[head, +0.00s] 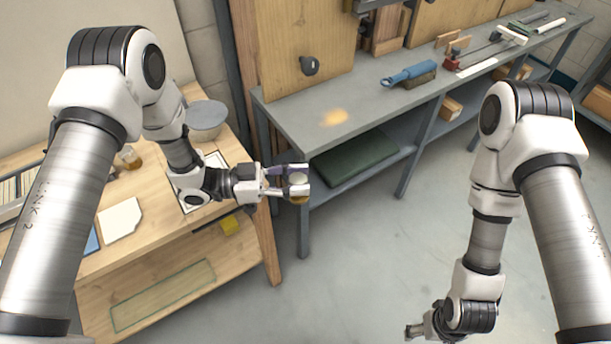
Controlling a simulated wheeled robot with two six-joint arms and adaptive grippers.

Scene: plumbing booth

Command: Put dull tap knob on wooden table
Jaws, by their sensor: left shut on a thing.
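My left gripper (292,181) is shut on the dull tap knob (298,186), a small greyish round piece with a brassy lower part. The fingers hide part of it. The gripper holds it off the right end of the wooden table (150,240), near the front left corner of the grey bench. The wooden table stands at the left, with my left arm over it. My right gripper (418,331) is low at the bottom of the view, away from both tables. It is small, and its jaws are unclear.
On the wooden table are a grey bowl (206,116), a white sheet (121,221) and a small jar (130,157). The grey bench (300,118) holds a blue tool (408,74) and other tools farther right. Bare wood shows near the table's front edge.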

